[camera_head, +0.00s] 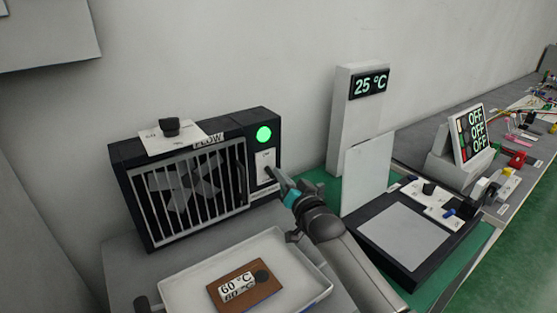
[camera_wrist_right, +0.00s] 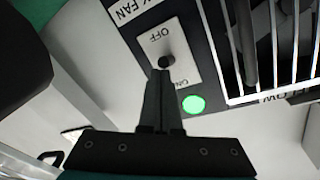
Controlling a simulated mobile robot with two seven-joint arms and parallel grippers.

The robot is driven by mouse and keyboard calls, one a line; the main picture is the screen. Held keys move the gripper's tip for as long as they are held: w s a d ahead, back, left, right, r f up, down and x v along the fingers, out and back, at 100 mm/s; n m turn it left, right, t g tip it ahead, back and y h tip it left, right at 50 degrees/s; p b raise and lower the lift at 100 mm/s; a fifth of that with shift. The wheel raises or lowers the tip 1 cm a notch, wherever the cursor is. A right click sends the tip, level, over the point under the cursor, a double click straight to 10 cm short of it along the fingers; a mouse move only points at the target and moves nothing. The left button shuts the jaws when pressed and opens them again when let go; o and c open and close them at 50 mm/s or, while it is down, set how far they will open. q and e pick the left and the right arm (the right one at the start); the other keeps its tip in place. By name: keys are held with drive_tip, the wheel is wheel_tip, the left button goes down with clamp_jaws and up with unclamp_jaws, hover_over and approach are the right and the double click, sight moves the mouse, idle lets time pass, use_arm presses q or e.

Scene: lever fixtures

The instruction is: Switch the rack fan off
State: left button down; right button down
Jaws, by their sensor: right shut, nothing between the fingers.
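The rack fan (camera_head: 190,190) is a dark box with a barred grille, standing against the wall. A green light (camera_head: 264,134) is lit on its right-hand panel; it also shows in the wrist view (camera_wrist_right: 194,104). Below the light is a white switch plate (camera_head: 265,158). In the wrist view the plate (camera_wrist_right: 180,45) appears turned over, marked OFF and ON, with a dark lever knob (camera_wrist_right: 166,61) between the labels. My right gripper (camera_head: 272,174) is shut and empty, its fingertips (camera_wrist_right: 160,74) at the knob; whether they touch is unclear.
A white tray (camera_head: 175,290) with a brown 60 °C block (camera_head: 243,286) is in front of the fan. A tall 25 °C display (camera_head: 357,115) and a dark-framed plate device (camera_head: 405,235) stand to the right. A white card with a black knob (camera_head: 169,127) is on the fan's top.

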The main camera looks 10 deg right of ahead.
drive_tip(key=p+v, duration=0.3)
drive_tip(key=v, duration=1.2)
drive_tip(key=shift+s+a, duration=0.1)
drive_tip(key=shift+s, duration=0.05)
idle(0.4)
